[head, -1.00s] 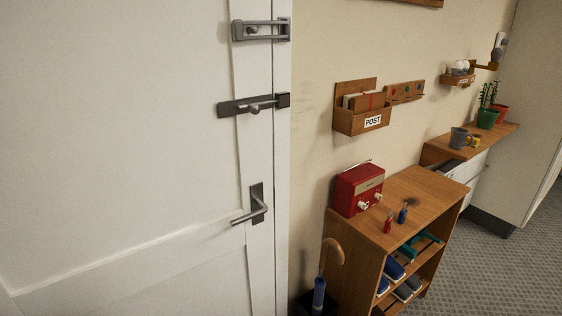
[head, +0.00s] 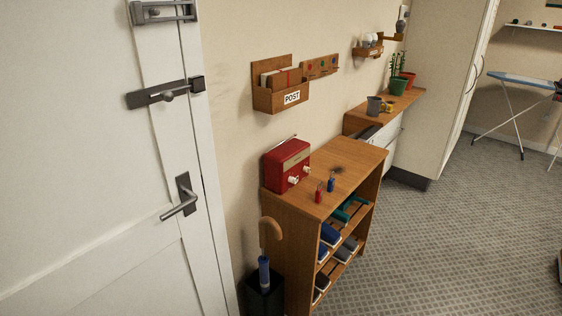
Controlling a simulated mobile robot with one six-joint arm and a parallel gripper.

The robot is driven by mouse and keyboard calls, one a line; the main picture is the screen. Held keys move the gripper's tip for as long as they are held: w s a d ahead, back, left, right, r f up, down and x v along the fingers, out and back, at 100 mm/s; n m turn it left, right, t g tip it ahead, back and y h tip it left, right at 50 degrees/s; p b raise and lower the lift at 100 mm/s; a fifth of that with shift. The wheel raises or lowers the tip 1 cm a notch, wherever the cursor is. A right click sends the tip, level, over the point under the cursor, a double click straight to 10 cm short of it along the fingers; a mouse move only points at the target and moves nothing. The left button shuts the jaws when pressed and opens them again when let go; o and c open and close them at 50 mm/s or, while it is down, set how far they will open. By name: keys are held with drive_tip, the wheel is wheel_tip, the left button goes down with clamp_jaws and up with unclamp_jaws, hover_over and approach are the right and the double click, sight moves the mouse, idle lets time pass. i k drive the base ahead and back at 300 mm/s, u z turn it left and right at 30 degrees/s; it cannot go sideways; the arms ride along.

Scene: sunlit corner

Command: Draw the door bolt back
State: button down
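The door bolt (head: 166,92) is a dark metal slide bolt on the white door (head: 80,150), at the upper left of the head view. Its bar has a round knob (head: 168,97) and its right end sits at the dark keeper on the door frame (head: 197,84). Above it is a second metal fitting, a looped guard latch (head: 163,12). Below it is a lever handle (head: 182,196). The door looks closed. My gripper is not in view.
A wooden shelf unit (head: 335,160) with a red radio (head: 287,165) stands right of the door. An umbrella (head: 265,265) stands in a dark holder beside it. A post rack (head: 280,90) hangs above. Open carpet (head: 450,240) lies to the right.

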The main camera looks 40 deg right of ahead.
sight(167, 96)
drive_tip(key=u, duration=0.45)
drive_tip(key=k, duration=1.35)
drive_tip(key=u, duration=0.5)
drive_tip(key=i, duration=0.7)
drive_tip(key=u, duration=0.1)
